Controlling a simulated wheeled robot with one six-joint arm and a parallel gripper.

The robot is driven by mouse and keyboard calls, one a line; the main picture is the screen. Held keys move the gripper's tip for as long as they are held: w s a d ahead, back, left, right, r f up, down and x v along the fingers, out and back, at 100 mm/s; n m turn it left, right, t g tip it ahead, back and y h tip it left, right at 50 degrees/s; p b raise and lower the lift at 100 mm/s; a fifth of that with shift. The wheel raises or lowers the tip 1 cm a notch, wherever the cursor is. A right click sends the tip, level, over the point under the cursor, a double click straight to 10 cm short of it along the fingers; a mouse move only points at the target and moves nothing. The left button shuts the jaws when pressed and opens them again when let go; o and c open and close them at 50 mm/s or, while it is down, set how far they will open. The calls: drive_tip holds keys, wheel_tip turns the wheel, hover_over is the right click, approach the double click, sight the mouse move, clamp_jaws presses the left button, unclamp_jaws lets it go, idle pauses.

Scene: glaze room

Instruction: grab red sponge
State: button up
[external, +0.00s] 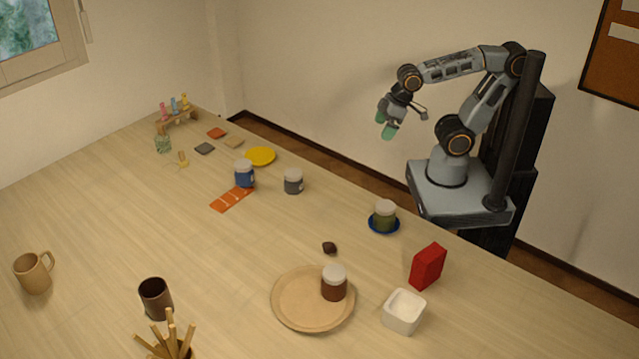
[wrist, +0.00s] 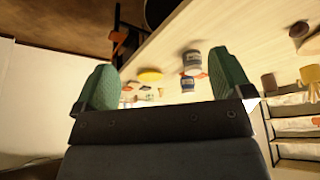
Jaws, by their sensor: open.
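A red block (external: 428,266), the thing that best fits the red sponge, stands upright near the table's right edge, behind and to the right of a white square bowl. My gripper (external: 386,120) is raised in the air past the table's far edge, well above and apart from the block. It is open, with nothing between its two green fingers. In the wrist view the open fingers (wrist: 165,80) frame part of the tabletop. I cannot make out the red block in the wrist view.
The white square bowl (external: 404,312) stands close to the block. A round tray (external: 290,312) holds a brown jar (external: 334,284). Further left are a blue jar (external: 244,175), a grey jar (external: 293,182) and a yellow dish (external: 260,156).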

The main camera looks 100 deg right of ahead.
drive_tip(key=w+a+f+n+g+y+b, duration=0.1)
drive_tip(key=w+a+n+y, duration=0.1)
drive_tip(key=a+n, duration=0.3)
drive_tip(key=w+a+f+n+g+y+b, duration=0.1)
drive_tip(key=w+a+n+g+y+b, duration=0.15)
drive_tip(key=a, duration=0.45)
drive_tip(key=n+g+y+b, duration=0.4)
drive_tip(key=n+g+y, duration=0.35)
drive_tip(key=n, duration=0.95)
approach(430, 260)
wheel_tip(430, 260, down, 4)
drive_tip(key=s, duration=0.2)
drive_tip(key=shift+g+h, duration=0.3)
drive_tip(key=shift+g, duration=0.1)
drive_tip(key=shift+p+x, duration=1.15)
drive_tip(key=shift+x, duration=2.5)
drive_tip(key=shift+w+a+r, duration=0.15)
drive_tip(key=shift+c, duration=0.2)
drive_tip(key=c, duration=0.6)
drive_tip(key=shift+r, duration=0.1)
